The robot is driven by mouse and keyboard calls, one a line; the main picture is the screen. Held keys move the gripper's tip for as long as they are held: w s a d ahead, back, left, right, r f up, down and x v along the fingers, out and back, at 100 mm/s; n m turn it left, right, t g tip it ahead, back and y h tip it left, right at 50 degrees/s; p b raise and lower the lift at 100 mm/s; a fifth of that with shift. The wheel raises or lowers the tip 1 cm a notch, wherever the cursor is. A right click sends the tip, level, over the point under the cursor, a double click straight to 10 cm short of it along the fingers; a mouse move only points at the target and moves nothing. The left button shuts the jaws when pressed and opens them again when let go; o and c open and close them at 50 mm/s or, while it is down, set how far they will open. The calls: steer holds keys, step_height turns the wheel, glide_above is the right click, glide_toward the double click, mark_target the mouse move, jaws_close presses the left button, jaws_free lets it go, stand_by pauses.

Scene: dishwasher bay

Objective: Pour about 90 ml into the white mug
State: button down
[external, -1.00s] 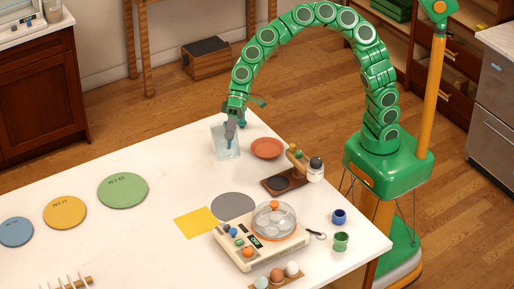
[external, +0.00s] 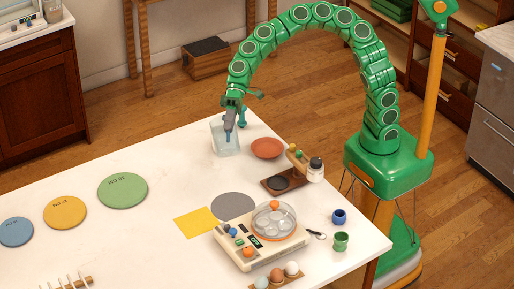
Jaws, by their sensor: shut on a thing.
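My gripper (external: 228,134) points down at the table's far corner and is shut on a clear, pale-blue container (external: 223,147), apparently at its near wall or rim. The container looks roughly upright; I cannot tell whether its base touches the table or how much liquid it holds. I cannot make out a white mug in this view. A small blue cup (external: 339,217) and a green cup (external: 341,243) stand near the table's right edge, well away from my gripper.
An orange-brown plate (external: 267,148) lies just right of the container. A dark tray (external: 277,182), a jar (external: 315,170) and an appliance with a clear lid (external: 273,222) stand nearer. Flat discs lie at left, including a green one (external: 122,190). The table's middle-left is mostly clear.

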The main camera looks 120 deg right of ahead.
mark_target(231, 141)
steer(key=shift+s+d+r+t+y, duration=0.2)
steer(key=shift+d+r+t+y, duration=0.1)
steer(key=shift+d+r+y, duration=0.35)
steer(key=shift+s+d+r+y, duration=0.1)
steer(key=shift+d+r+y, duration=0.15)
steer(key=shift+d, duration=0.05)
stand_by(0.9)
steer(key=shift+s+d+r+m+t+y, duration=0.2)
steer(key=shift+d+t, duration=0.05)
steer(key=shift+d, duration=0.25)
steer(key=shift+s+d+r+m+t+y, duration=0.15)
steer(key=shift+d+r+m+t+y, duration=0.1)
steer(key=shift+d, duration=0.2)
stand_by(0.6)
steer(key=shift+w+a+f+n+g+h, duration=0.25)
steer(key=shift+a+f+h, duration=0.25)
steer(key=shift+a, duration=0.3)
steer(key=shift+w+a+f+n+g+h, duration=0.1)
steer(key=shift+w+a+f+g+h, duration=0.1)
steer(key=shift+a+f+g+h, duration=0.4)
steer(key=shift+w+a+f+h, duration=0.2)
steer(key=shift+a+f+h, duration=0.2)
steer(key=shift+a, duration=0.25)
steer(key=shift+a+f, duration=0.1)
steer(key=shift+f, duration=0.1)
steer(key=shift+w+f, duration=0.1)
steer(key=shift+w+a+f+n+g+h, duration=0.2)
steer(key=shift+a+f+n+g+h, duration=0.2)
steer(key=shift+a+f+g+h, duration=0.4)
